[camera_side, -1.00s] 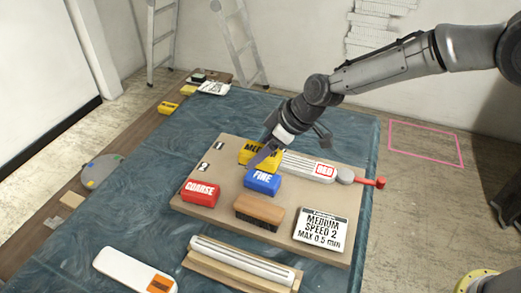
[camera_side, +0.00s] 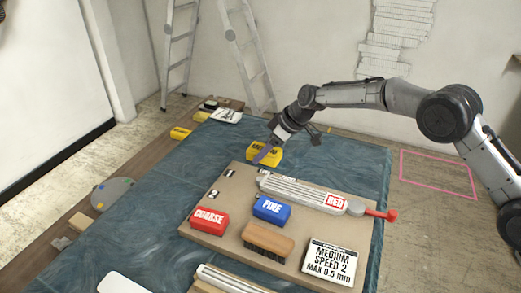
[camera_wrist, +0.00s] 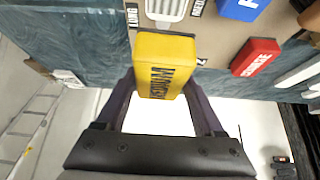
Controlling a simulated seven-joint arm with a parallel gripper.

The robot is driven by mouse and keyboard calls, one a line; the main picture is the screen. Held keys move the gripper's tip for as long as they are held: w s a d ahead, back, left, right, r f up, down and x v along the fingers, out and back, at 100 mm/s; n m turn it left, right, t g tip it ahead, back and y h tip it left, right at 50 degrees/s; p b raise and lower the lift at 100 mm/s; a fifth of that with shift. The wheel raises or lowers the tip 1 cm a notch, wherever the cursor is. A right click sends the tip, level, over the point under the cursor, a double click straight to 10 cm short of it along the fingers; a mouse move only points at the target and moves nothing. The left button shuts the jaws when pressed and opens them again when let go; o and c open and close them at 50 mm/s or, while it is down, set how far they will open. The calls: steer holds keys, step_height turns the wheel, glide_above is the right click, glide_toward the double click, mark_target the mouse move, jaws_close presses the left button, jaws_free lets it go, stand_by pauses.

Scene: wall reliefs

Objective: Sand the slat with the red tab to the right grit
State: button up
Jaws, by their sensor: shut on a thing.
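My gripper (camera_side: 270,148) is shut on the yellow MEDIUM block (camera_side: 263,155), which also shows between the fingers in the wrist view (camera_wrist: 165,65). The block is beyond the far left end of the ribbed slat, apparently in the air. The pale slat (camera_side: 295,190) with the red-lettered RED tab (camera_side: 336,201) lies on the tan board (camera_side: 222,235); a grey disc and red handle (camera_side: 390,215) are at its right end. The blue FINE block (camera_side: 272,208) and red COARSE block (camera_side: 209,220) rest on the board. A card (camera_side: 331,262) reads MEDIUM, SPEED 2, MAX 0.5 mm.
A wooden brush (camera_side: 268,241) lies on the board beside the card. Another slat on a wooden holder (camera_side: 228,279) is in front. Blue cloth (camera_side: 140,240) surrounds the board. Small yellow items (camera_side: 181,133) lie at the back left; ladders (camera_side: 248,45) lean on the wall.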

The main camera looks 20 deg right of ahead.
mark_target(264, 179)
steer(key=shift+s+f, duration=0.1)
steer(key=shift+f, duration=3.65)
steer(key=shift+s+d+f, duration=0.1)
steer(key=shift+d, duration=0.1)
steer(key=shift+s+d+f, duration=0.15)
steer(key=shift+s+d, duration=3.3)
steer(key=shift+s, duration=0.25)
steer(key=shift+s+d, duration=3.15)
steer(key=shift+s, duration=0.2)
steer(key=shift+w+a, duration=3.4)
steer(key=shift+w, duration=0.2)
steer(key=shift+w+a, duration=3.4)
steer(key=shift+w, duration=0.15)
steer(key=shift+r, duration=4.2)
steer(key=shift+w, duration=0.15)
